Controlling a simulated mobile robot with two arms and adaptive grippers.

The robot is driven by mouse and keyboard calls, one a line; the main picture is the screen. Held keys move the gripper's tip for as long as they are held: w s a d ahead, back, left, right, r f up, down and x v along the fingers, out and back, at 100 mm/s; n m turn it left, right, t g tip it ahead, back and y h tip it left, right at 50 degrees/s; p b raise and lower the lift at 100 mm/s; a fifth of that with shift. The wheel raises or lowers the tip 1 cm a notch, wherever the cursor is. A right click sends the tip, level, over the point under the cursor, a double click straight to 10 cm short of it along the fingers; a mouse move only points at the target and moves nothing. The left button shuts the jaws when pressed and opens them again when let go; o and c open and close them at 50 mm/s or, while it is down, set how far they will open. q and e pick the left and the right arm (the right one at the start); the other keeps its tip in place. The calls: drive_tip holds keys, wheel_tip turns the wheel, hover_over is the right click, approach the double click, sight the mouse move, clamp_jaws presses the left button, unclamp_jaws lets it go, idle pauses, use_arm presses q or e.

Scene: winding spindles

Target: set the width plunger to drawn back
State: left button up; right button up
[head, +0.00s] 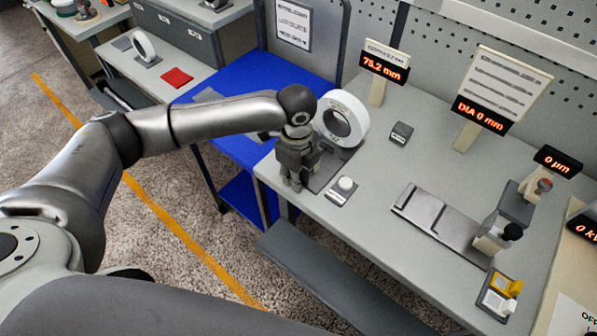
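A white ring (343,118) stands upright on a dark base plate (331,164) near the table's left front corner. A display (385,66) behind it reads 75.2 mm. I cannot make out the width plunger for certain; my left gripper and the ring may cover it. My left gripper (293,183) points down at the left edge of this base plate, left of the ring. Its fingers look close together, but I cannot tell whether they are shut or hold anything. My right gripper is not in view.
A white knob on a small plate (344,184) is just right of my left gripper. A small grey block (401,133) lies farther back. A long grey fixture (440,221) and a DIA 0 mm display (481,114) are to the right. A blue table (242,148) is left.

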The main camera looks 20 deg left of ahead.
use_arm(q)
drive_tip(key=shift+o, duration=1.2)
drive_tip(key=shift+s, duration=0.15)
drive_tip(key=shift+r, duration=0.1)
drive_tip(key=shift+r, duration=0.3)
wheel_tip(320, 180, up, 11)
